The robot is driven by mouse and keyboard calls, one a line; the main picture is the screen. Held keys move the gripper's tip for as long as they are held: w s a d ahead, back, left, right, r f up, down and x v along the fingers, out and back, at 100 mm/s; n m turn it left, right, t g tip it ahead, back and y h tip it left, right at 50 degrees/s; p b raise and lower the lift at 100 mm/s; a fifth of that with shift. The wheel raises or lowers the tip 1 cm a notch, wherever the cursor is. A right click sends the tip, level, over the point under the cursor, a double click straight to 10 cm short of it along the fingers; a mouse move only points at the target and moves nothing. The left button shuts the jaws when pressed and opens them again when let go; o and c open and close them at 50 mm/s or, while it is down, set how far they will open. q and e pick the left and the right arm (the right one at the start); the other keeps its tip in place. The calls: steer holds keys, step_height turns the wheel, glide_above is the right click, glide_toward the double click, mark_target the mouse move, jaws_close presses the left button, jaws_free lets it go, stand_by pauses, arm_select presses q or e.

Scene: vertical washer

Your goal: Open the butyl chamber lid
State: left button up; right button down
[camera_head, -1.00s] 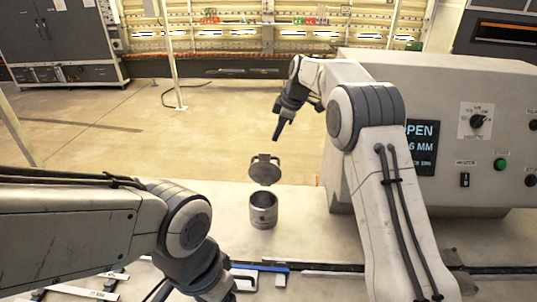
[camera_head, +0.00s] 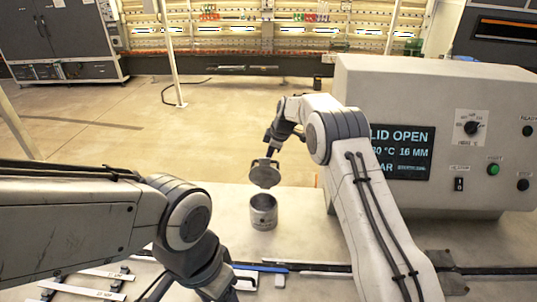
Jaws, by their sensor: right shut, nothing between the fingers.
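The butyl chamber (camera_head: 263,212) is a small grey metal cylinder standing on the light bench top, with its mouth facing up. Its round grey lid (camera_head: 264,176) stands raised and tilted up behind the open mouth. My right gripper (camera_head: 269,150) is shut and empty, pointing down at the upper edge of the lid; I cannot tell whether it touches. My left arm comes in from the left and its wrist is low in the picture, left of the chamber. Its fingers are not clearly visible.
A large grey machine (camera_head: 475,135) stands at the right, its screen (camera_head: 401,152) reading "LID OPEN" and 16 MM. Flat white and blue handled pieces (camera_head: 262,267) lie at the front edge. The bench left of the chamber is mostly clear.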

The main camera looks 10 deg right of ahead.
steer(key=shift+w+d+f, duration=0.15)
steer(key=shift+w+f, duration=0.05)
steer(key=shift+w, duration=0.4)
steer(key=shift+w+d+f+p, duration=0.15)
steer(key=shift+w+f+p, duration=0.15)
steer(key=shift+w+p, duration=0.5)
steer(key=shift+w+d+f+p, duration=0.15)
steer(key=shift+w+f+p, duration=0.15)
steer(key=shift+w+p, duration=0.45)
